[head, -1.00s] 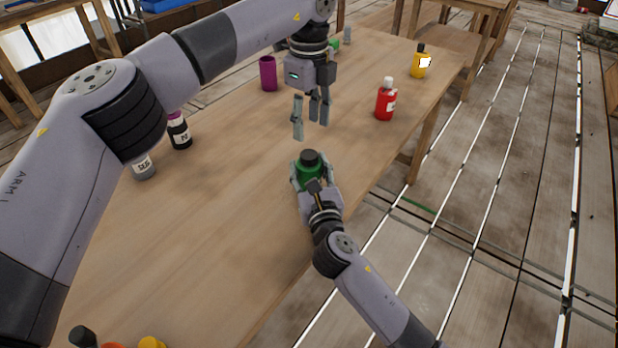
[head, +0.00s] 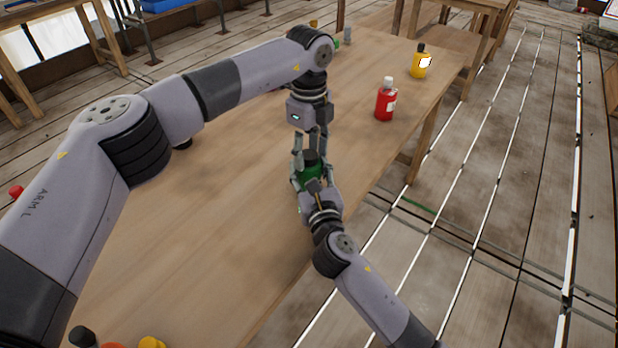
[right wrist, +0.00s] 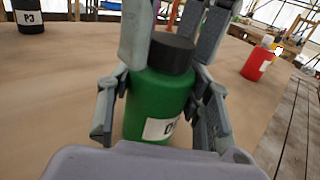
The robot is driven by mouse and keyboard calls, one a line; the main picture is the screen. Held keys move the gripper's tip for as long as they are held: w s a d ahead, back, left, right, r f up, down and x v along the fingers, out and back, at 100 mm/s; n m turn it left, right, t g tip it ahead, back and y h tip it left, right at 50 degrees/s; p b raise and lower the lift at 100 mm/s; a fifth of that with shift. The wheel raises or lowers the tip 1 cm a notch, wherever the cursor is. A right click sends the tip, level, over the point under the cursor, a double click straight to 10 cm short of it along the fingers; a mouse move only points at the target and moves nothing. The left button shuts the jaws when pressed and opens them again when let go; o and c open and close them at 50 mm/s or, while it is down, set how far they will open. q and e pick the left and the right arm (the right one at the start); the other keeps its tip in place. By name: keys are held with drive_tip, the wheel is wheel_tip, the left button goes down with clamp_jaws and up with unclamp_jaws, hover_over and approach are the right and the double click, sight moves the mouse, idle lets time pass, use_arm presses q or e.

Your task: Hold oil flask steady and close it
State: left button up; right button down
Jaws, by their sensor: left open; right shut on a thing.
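The oil flask is a green bottle with a black cap and a white label; it stands upright on the table in the head view (head: 311,172) and the right wrist view (right wrist: 158,102). My right gripper (head: 313,178) is shut around the flask's body. My left gripper (head: 312,145) is above the flask, pointing down, with its open fingers on either side of the black cap (right wrist: 171,52). In the right wrist view the left fingers hang beside the cap; whether they touch it is unclear. The head view hides part of the flask behind both grippers.
A red bottle (head: 385,103) and a yellow bottle (head: 420,63) stand farther along the wooden table (head: 215,230). Several caps show at the bottom left. The table's right edge is close to the flask.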

use_arm(q)
drive_tip(key=shift+c, duration=0.5)
clamp_jaws()
drive_tip(key=m, duration=0.6)
drive_tip(key=shift+m, duration=0.4)
drive_tip(key=shift+o, duration=0.8)
unclamp_jaws()
drive_tip(key=shift+r, duration=2.25)
drive_tip(key=shift+c, duration=0.2)
